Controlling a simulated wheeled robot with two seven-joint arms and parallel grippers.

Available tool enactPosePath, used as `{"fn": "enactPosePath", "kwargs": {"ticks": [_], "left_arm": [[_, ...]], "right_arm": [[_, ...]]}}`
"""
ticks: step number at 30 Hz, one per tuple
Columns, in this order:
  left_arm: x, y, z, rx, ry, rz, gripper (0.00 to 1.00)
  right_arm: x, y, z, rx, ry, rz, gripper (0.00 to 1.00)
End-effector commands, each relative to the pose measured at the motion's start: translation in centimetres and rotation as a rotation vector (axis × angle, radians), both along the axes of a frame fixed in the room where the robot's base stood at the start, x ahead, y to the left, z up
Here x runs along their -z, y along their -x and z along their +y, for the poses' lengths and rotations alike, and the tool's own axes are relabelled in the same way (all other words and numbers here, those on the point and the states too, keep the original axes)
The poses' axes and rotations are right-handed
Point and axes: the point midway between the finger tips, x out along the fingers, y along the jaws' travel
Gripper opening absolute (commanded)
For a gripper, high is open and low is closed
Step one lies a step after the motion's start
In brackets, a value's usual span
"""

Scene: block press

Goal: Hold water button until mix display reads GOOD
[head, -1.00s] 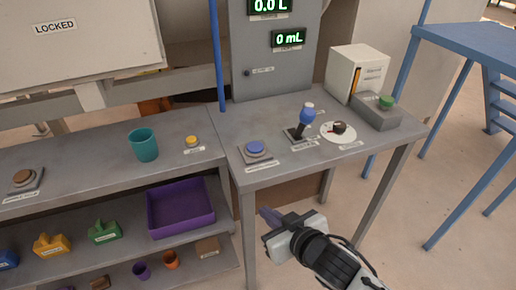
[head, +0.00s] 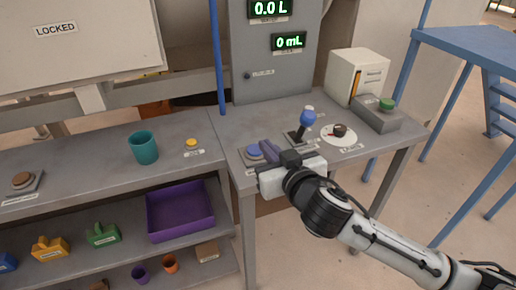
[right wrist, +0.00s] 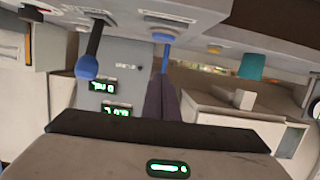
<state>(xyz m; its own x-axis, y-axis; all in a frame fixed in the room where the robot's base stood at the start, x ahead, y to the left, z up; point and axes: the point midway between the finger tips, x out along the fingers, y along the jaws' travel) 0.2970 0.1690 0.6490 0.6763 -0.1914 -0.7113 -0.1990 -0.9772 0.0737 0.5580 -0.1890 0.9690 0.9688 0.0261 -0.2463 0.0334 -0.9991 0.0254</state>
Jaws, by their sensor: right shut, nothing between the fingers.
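A blue button (head: 254,152) sits on a grey plate near the front left corner of the right-hand table; its label is too small to read. My right gripper (head: 266,148) is shut and empty, its purple fingers just right of the button and partly covering its plate. Whether they touch it is unclear. In the right wrist view the shut fingers (right wrist: 161,82) point toward the blue button (right wrist: 163,37), with a gap in the picture. The upper display (head: 269,8) reads 0.0 L and the lower display (head: 288,42) reads 0 mL. No display reading GOOD shows. My left gripper is out of view.
A blue-knobbed lever (head: 307,118) stands close right of my gripper, with a dial (head: 339,132) and a green button (head: 387,104) beyond. On the left bench are a yellow button (head: 192,143) and a teal cup (head: 143,147). A blue pole (head: 218,60) rises behind.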

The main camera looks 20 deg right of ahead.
Motion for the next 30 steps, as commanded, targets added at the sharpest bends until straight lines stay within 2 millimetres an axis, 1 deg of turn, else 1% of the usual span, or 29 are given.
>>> {"fn": "enactPosePath", "kwargs": {"ticks": [1,3,10,12,15,18,22,30], "left_arm": [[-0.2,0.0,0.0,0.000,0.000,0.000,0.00],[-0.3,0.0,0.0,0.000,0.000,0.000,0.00],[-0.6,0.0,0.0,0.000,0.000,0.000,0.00],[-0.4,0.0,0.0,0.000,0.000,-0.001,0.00],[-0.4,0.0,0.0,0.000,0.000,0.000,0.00],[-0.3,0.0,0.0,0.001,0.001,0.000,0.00],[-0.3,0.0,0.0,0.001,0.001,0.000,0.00],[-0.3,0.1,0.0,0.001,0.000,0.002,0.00]], "right_arm": [[0.1,-1.2,0.0,0.002,0.001,-0.001,0.00],[0.4,-2.7,0.0,0.002,0.001,-0.002,0.00],[1.6,-7.1,0.2,0.002,0.001,-0.001,0.00],[3.2,-6.9,0.2,-0.001,0.003,0.004,0.00],[4.5,-6.9,0.1,0.000,0.002,0.003,0.00],[5.3,-6.9,0.1,0.000,0.001,0.001,0.00],[5.8,-6.9,0.1,-0.001,0.000,0.001,0.00],[5.8,-6.9,0.1,-0.001,0.000,0.001,0.00]]}}
